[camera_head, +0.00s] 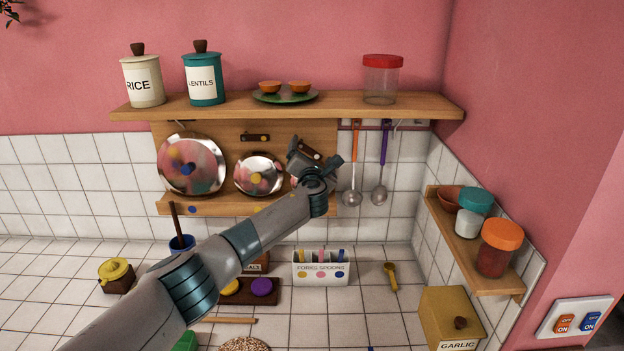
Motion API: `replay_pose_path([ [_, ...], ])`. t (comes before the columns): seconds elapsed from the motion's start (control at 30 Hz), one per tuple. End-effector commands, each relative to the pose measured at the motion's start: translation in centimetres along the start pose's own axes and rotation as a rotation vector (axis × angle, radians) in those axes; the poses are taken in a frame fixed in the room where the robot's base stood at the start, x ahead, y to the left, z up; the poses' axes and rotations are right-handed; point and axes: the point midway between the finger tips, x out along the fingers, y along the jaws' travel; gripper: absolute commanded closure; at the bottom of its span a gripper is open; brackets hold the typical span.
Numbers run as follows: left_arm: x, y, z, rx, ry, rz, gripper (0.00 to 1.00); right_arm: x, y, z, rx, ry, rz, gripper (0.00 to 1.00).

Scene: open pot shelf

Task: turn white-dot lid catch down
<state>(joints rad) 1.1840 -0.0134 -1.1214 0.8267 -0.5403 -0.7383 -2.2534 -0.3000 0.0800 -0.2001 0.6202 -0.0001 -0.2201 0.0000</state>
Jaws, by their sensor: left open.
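A wooden lid rack (222,131) hangs under the shelf. My left gripper (314,156) is open at the rack's right end, in front of a dark brown catch (311,152) that slants down to the right. The gripper covers part of this catch; I cannot make out a white dot on it. A lid behind the gripper is mostly hidden. To the left, another brown catch (255,137) with a yellowish dot lies level above the yellow-knobbed lid (259,174). The large blue-knobbed lid (192,164) is at far left. My right gripper is not in view.
The shelf (340,106) above holds canisters, a green plate and a red-lidded jar (381,80). Ladles (380,190) hang just right of the gripper. Below are a spoon box (321,269) and a garlic box (452,320). A side shelf (462,247) holds jars.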

Motion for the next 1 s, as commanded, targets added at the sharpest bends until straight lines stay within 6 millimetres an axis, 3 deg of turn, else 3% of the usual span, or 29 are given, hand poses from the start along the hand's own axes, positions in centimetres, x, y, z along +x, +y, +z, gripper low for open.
replay_pose_path([
  [0.47, -4.5, -0.1, -0.2, 0.001, -0.001, -0.002, 0.13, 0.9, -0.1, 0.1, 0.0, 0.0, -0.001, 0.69],
  [1.0, -11.5, -0.2, -0.2, 0.001, -0.002, -0.002, 0.13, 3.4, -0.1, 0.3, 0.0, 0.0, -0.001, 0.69],
])
